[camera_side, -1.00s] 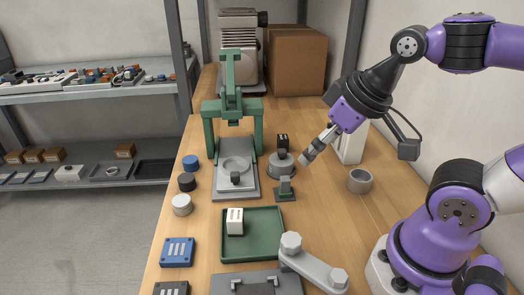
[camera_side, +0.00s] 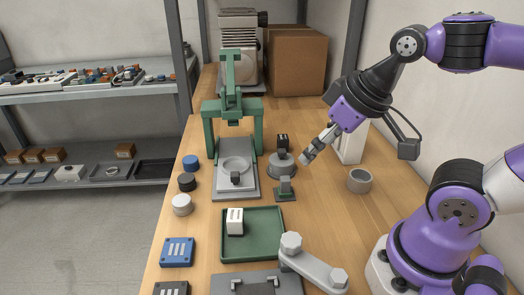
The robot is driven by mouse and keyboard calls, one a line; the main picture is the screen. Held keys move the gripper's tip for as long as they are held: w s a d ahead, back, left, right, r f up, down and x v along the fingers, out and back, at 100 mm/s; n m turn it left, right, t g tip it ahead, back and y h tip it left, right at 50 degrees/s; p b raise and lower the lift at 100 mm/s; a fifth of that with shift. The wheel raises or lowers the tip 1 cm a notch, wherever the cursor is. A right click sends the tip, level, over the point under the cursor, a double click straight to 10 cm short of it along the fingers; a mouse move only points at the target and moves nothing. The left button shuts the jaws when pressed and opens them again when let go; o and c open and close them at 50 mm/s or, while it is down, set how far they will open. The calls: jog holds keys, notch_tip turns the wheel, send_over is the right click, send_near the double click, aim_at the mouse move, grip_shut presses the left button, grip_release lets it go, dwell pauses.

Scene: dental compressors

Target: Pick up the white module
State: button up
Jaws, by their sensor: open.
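The white module (camera_side: 235,222) is a small white block with dark marks on its upper face. It stands in the left part of a green tray (camera_side: 266,253) on the wooden bench. My gripper (camera_side: 306,159) is in the air above the bench, up and to the right of the tray, pointing down and to the left. Its jaws are open and small in the picture, with nothing seen between them. The module is clear of the gripper.
A green press frame (camera_side: 231,105) stands behind the tray. A grey lever arm (camera_side: 315,268) reaches beside the tray's front right corner. Round caps (camera_side: 182,204) line the left edge.

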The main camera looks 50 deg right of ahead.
dwell(0.3)
jog(key=n+g+y, duration=0.2)
jog(key=n, duration=0.5)
send_near(237, 214)
jog(key=shift+n+y, duration=0.4)
jog(key=shift+n, duration=0.1)
jog(key=f, duration=0.2)
jog(key=w+f, duration=0.1)
jog(key=f, duration=0.2)
jog(key=shift+w+f, duration=0.1)
jog(key=shift+w, duration=0.1)
jog(key=shift+a+x, duration=0.15)
jog(key=shift+x, duration=1.35)
jog(key=shift+a+x, duration=0.15)
jog(key=shift+x, duration=1.35)
jog(key=c, duration=1.2)
